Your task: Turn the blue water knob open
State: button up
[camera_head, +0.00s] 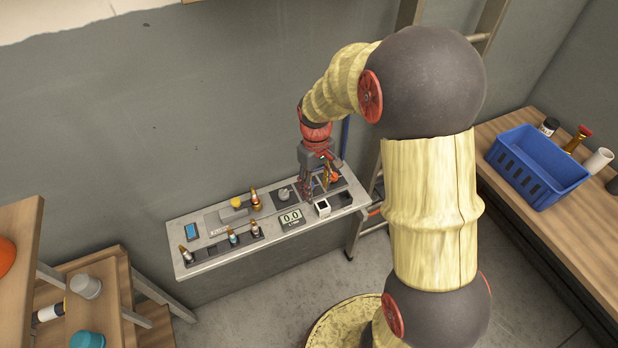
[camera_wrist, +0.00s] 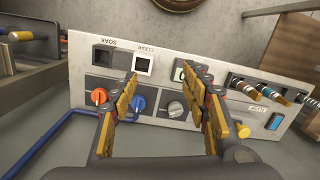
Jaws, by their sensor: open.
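In the wrist view, the blue knob (camera_wrist: 138,103) is on the light grey control panel (camera_wrist: 215,60). It sits between my gripper's fingers, close beside the left one, which partly overlaps it; I cannot tell whether they touch. My gripper (camera_wrist: 160,74) is open and empty, its fingers spread wide over the panel. The head view shows my gripper (camera_head: 315,190) from above, over the right half of the panel (camera_head: 200,265), hiding the blue knob there.
An orange knob (camera_wrist: 99,96) is left of the blue one and a grey knob (camera_wrist: 175,108) right of it. A blue pipe (camera_wrist: 45,140) runs beside the panel. Switches labelled SOAK and CLEAR, a display (camera_head: 291,218) and several small levers share the panel. A blue basket (camera_head: 540,170) stands on the right bench.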

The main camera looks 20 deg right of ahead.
jog(key=w+d+f+n, duration=0.1)
jog(key=w+n, duration=0.1)
jog(key=w, duration=0.1)
jog(key=w+f+n, duration=0.2)
jog(key=w, duration=0.2)
jog(key=w+d+f+n+t, duration=0.1)
jog(key=w+n, duration=0.1)
jog(key=w, duration=0.2)
jog(key=shift+d+f+n, duration=0.3)
jog(key=shift+d+f, duration=0.05)
jog(key=shift+n, duration=0.7)
jog(key=shift+f, duration=0.5)
notch_tip(320, 180, down, 7)
jog(key=shift+r, duration=0.1)
jog(key=c, duration=0.3)
jog(key=c, duration=0.8)
jog(key=shift+c, duration=0.2)
